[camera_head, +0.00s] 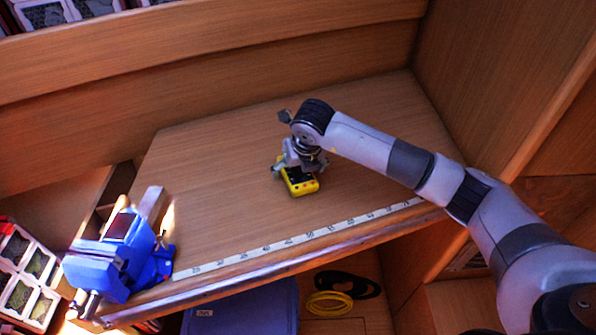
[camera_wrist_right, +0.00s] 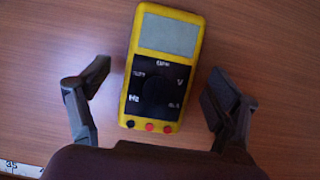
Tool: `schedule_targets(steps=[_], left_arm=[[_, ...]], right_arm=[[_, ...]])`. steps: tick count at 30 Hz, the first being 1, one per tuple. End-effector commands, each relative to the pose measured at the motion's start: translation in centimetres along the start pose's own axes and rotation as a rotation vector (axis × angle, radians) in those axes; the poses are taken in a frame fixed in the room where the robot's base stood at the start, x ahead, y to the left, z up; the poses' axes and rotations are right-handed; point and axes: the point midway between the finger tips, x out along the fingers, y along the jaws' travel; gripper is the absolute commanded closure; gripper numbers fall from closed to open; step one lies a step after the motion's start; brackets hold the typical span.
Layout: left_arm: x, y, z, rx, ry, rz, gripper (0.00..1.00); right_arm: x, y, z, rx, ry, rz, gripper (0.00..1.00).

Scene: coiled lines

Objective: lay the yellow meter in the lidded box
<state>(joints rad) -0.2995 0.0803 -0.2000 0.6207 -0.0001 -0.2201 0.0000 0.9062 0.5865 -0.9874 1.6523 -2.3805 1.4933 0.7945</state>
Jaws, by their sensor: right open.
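The yellow meter (camera_head: 303,188) lies flat on the wooden bench top, with a grey screen, a black dial face and red and black sockets. My right gripper (camera_head: 297,168) is directly over it and hides part of it in the head view. In the right wrist view the meter (camera_wrist_right: 163,75) lies screen-up between the two spread fingers of the right gripper (camera_wrist_right: 158,88), with a gap on each side. A blue-grey box (camera_head: 243,306) with a small label stands below the bench's front edge; its lid's state is unclear. My left gripper is not in view.
A blue vise (camera_head: 122,251) sits at the bench's left front corner. A measuring strip (camera_head: 290,243) runs along the front edge. Below are a yellow coil (camera_head: 329,303) and a black coil (camera_head: 350,283). The bench top around the meter is clear; wooden walls stand behind and right.

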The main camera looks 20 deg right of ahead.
Motion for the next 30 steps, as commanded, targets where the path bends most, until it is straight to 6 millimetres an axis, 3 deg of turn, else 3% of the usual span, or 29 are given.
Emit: schedule_targets(steps=[30], left_arm=[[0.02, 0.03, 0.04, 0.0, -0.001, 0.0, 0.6]], right_arm=[[-0.11, -0.03, 0.09, 0.001, -0.002, 0.0, 0.79]])
